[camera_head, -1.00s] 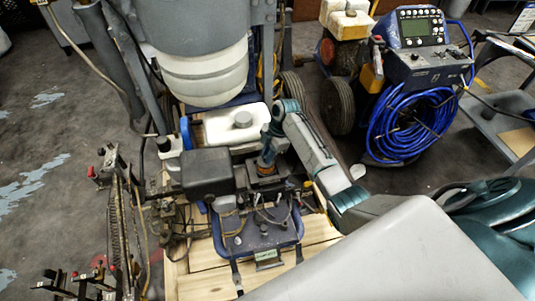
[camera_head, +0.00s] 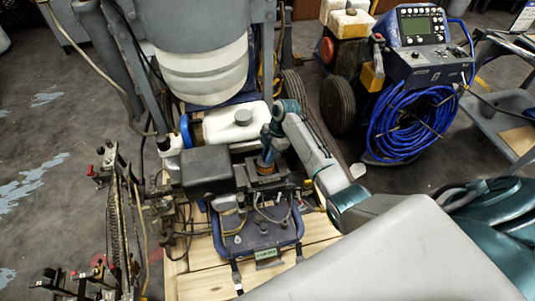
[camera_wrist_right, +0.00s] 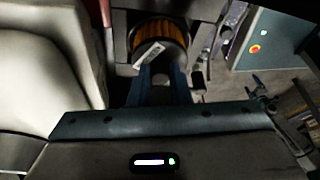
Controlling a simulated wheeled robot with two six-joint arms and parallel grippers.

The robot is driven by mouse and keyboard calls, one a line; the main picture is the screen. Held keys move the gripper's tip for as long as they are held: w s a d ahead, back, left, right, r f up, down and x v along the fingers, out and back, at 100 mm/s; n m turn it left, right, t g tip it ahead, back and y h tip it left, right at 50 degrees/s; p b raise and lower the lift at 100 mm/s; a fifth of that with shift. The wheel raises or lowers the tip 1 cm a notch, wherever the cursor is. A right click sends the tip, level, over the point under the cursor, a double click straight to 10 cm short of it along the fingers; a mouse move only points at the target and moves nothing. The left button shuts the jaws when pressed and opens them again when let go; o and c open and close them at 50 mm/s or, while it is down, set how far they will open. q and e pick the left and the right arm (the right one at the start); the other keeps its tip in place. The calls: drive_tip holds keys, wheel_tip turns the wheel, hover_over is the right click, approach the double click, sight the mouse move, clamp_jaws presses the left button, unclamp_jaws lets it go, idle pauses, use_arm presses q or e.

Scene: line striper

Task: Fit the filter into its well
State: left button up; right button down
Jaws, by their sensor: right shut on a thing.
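The filter is a short orange pleated cylinder with a white label (camera_wrist_right: 158,38) in the right wrist view. In the head view only a small orange part (camera_head: 265,168) shows below the fingers. My right gripper (camera_head: 267,158) points down and is shut on the filter; its blue fingers (camera_wrist_right: 165,84) also show in the wrist view. The filter is at the dark square housing (camera_head: 264,182) on the machine, which seems to hold the well. The well's opening is hidden by the filter and fingers, so I cannot tell how deep the filter sits. My left gripper is out of view.
A white tank (camera_head: 228,125) stands just behind the filter, and a black box (camera_head: 207,170) is close on its left. A blue frame with cables (camera_head: 258,237) lies in front. A blue hose coil (camera_head: 412,125) hangs on the unit at right.

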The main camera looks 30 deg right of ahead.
use_arm(q)
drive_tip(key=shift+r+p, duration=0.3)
drive_tip(key=shift+p, duration=0.05)
idle(0.8)
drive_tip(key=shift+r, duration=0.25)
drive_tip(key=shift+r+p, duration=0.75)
drive_tip(key=shift+p, duration=0.25)
idle(3.5)
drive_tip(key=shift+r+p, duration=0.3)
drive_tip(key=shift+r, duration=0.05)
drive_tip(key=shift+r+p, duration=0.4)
drive_tip(key=shift+p, duration=0.05)
idle(1.3)
